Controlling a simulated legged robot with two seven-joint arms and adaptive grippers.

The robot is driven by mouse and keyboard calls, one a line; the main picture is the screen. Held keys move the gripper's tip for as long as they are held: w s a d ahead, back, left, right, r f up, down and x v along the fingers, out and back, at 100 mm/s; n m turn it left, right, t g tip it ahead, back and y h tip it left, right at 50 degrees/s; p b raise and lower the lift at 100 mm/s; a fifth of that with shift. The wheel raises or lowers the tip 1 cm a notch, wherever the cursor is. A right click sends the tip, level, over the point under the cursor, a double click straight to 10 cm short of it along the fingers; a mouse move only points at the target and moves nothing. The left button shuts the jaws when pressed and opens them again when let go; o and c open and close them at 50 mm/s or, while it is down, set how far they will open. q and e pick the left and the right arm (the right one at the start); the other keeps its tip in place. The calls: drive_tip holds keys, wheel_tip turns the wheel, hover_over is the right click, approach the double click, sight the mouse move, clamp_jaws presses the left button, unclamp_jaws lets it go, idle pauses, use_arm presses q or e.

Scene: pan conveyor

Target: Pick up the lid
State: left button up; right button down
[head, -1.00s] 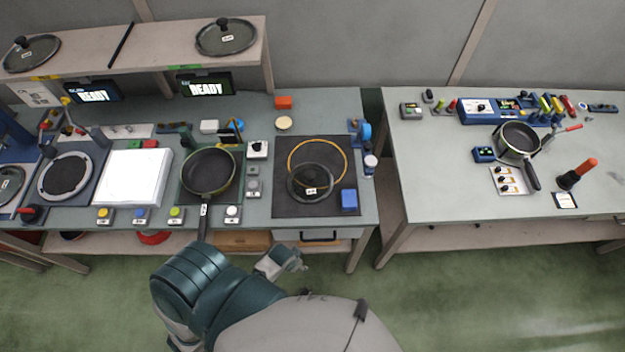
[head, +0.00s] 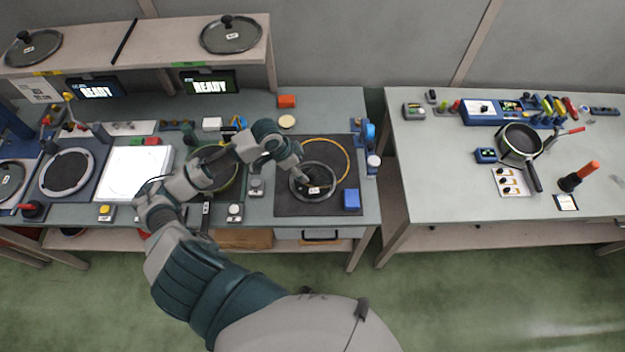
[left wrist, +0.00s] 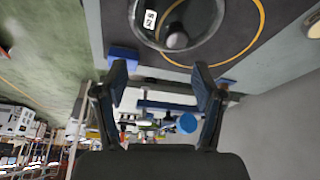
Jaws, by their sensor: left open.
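A round glass lid (head: 326,190) with a dark knob and a white label lies on the dark mat (head: 287,207) at the right end of the left table. It overlaps a yellow ring marked there. The left wrist view shows the lid (left wrist: 200,22) at the top edge, with its knob beyond the fingertips. My left gripper (head: 306,178) is over the lid and hides part of it. Its fingers (left wrist: 162,80) are spread apart with nothing between them. I cannot tell how high it is above the knob. My right gripper is not in view.
A blue block (head: 351,199) sits at the mat's right corner. My left arm passes over the pan (head: 228,185). Two more lids lie on the shelf, one at left (head: 45,45) and one at right (head: 245,35). A pot (head: 520,143) stands on the right table.

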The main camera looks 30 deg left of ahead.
use_arm(q)
drive_tip(key=w+a+r, duration=0.1)
drive_tip(key=a+r, duration=0.3)
approach(312, 173)
drive_tip(key=x, duration=0.5)
drive_tip(key=shift+w+d+f, duration=0.1)
drive_tip(key=shift+w, duration=0.15)
drive_tip(key=p+x, duration=0.1)
drive_tip(key=x, duration=0.4)
drive_tip(key=shift+s+f, duration=0.15)
drive_tip(key=shift+d+f, duration=0.1)
drive_tip(key=shift+f, duration=0.05)
clamp_jaws()
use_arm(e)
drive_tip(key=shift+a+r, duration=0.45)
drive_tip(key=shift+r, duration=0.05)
